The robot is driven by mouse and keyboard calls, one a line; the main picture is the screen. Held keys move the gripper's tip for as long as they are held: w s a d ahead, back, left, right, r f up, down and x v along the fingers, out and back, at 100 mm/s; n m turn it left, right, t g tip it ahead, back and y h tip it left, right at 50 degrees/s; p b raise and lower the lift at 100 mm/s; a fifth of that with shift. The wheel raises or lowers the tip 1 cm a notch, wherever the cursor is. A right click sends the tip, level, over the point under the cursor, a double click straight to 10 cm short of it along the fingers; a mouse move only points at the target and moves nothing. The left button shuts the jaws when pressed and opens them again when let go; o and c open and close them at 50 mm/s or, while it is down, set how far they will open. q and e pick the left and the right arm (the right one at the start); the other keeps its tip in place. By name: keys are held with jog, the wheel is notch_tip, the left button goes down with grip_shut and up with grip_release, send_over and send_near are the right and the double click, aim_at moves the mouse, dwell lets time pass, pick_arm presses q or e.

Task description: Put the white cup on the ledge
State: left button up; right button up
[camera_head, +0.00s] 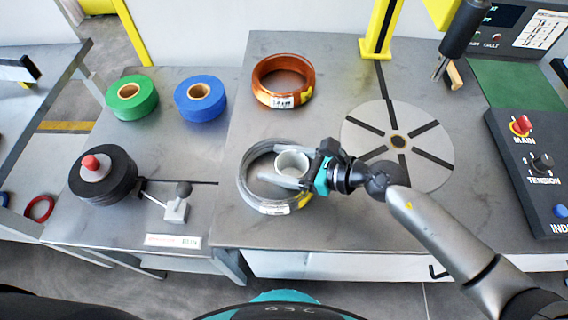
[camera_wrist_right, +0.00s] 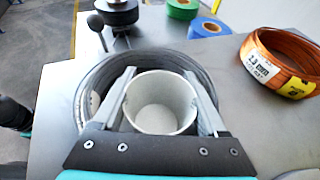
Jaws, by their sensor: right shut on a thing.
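The white cup (camera_head: 292,162) is upright within the ring of the grey wire coil (camera_head: 247,184) in the head view. My right gripper (camera_head: 290,172) reaches it from the right and is shut on the cup. In the right wrist view the cup (camera_wrist_right: 160,103) sits between the two fingers of my right gripper (camera_wrist_right: 158,100), with the grey coil (camera_wrist_right: 88,75) around it. I cannot tell whether the cup touches the table inside the coil. I cannot make out which surface is the ledge. My left gripper is not in view.
A copper coil (camera_head: 283,82) lies behind the grey coil. Green tape (camera_head: 132,98) and blue tape (camera_head: 200,98) lie at the back left. A black spool (camera_head: 103,175) with a red knob stands at the left. A slotted disc (camera_head: 397,142) and a control panel (camera_head: 535,165) are at the right.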

notch_tip(320, 180, up, 19)
jog(key=p, duration=0.6)
jog(key=d+f+m+t+h+b, duration=0.1)
jog(key=d+b, duration=0.5)
jog(key=d, duration=1.2)
jog(key=shift+w+m+t+h, duration=0.3)
jog(key=shift+m+t, duration=0.3)
jog(key=shift+m, duration=0.2)
